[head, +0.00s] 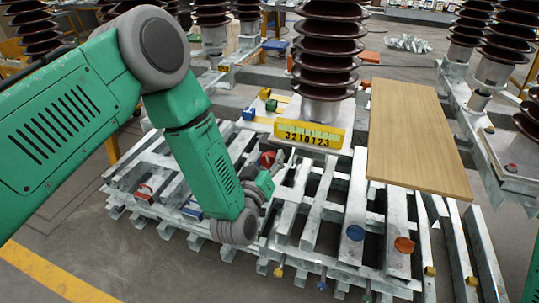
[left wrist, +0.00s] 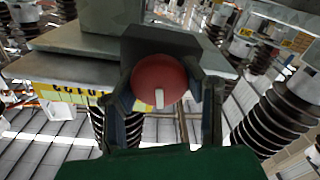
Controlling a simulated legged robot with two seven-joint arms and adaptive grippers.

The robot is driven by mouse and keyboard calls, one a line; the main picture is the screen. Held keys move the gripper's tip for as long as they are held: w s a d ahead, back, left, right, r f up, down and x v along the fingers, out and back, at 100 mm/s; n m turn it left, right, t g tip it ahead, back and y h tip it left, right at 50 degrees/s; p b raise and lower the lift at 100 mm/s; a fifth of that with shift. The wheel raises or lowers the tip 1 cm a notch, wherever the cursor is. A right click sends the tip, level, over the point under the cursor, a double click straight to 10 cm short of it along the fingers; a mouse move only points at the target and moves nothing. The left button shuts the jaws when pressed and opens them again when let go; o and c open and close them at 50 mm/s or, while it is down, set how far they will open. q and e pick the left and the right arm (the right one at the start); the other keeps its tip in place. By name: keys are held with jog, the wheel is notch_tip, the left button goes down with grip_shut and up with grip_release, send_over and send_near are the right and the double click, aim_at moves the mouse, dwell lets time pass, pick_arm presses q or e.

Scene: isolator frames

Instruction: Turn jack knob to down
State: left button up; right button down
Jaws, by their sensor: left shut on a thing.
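A round red knob (left wrist: 150,84) with a white bar mark sits between the fingers of my left gripper (left wrist: 163,100) in the left wrist view. The bar points down in that picture. The fingers are shut on the knob's sides. In the head view my left gripper (head: 264,180) reaches the metal frame (head: 310,200) just left of centre. The red knob shows there only as a small patch (head: 267,158), and its mark cannot be made out. My right gripper is not in view.
A yellow scale plate (head: 308,134) with black digits is right of the gripper, below a brown ribbed insulator (head: 325,60). A wooden board (head: 415,135) lies to the right. Blue (head: 355,233) and orange (head: 404,245) knobs are at the front. Another red knob (head: 145,190) is left.

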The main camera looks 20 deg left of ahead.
pick_arm(q)
jog(key=shift+s+d+f+m+p, duration=0.1)
jog(key=shift+s+f+m+p, duration=0.1)
jog(key=shift+m, duration=0.35)
jog(key=shift+s+f+m+p, duration=0.1)
jog(key=shift+f+m+p, duration=0.1)
jog(key=shift+m, duration=0.35)
jog(key=o, duration=1.2)
jog(key=shift+w, duration=0.1)
jog(key=shift+o, duration=0.2)
jog(key=shift+w+r, duration=0.1)
jog(key=shift+r, duration=0.05)
jog(key=s, duration=1.2)
jog(key=shift+a, duration=0.2)
